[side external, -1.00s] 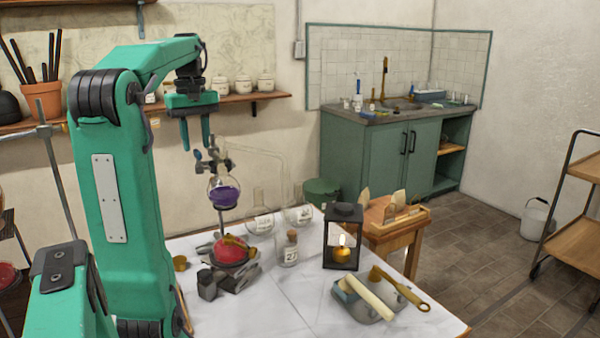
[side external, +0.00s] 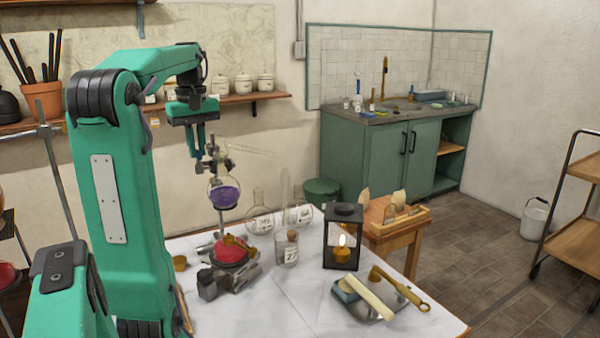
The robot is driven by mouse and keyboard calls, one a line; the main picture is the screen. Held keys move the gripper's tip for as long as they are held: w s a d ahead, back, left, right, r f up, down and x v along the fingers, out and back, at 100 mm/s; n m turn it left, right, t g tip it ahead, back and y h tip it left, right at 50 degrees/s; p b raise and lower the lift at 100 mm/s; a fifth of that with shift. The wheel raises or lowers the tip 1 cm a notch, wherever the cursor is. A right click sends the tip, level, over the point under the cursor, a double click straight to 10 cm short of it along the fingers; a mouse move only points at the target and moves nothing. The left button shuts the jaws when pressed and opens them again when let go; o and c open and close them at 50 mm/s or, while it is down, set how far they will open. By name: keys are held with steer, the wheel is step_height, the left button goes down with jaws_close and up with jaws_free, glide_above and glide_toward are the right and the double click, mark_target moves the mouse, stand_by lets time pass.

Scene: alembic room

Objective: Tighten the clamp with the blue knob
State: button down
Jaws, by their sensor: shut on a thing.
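The clamp (side external: 217,161) is a small grey metal piece on the upright stand, above a round flask of purple liquid (side external: 224,195). My gripper (side external: 198,156) points down at the clamp's left side. Its green fingers are close together, shut on the blue knob, which is mostly hidden between and behind them. The flask hangs upright above a red round-bottomed vessel (side external: 231,252) on the table.
The white table (side external: 290,305) also carries clear glass flasks (side external: 260,220), a corked bottle (side external: 287,248), a lit black lantern (side external: 343,238) and a tray with tools (side external: 368,300). A wall shelf with white jars (side external: 243,84) is behind my gripper.

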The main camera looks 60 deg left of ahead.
steer(key=shift+m, duration=0.5)
steer(key=m, duration=0.2)
steer(key=shift+m, duration=0.3)
steer(key=m, duration=0.4)
steer(key=shift+m, duration=0.3)
steer(key=m, duration=0.4)
steer(key=shift+m, duration=2)
steer(key=shift+r, duration=0.1)
steer(key=c, duration=1.5)
jaws_free()
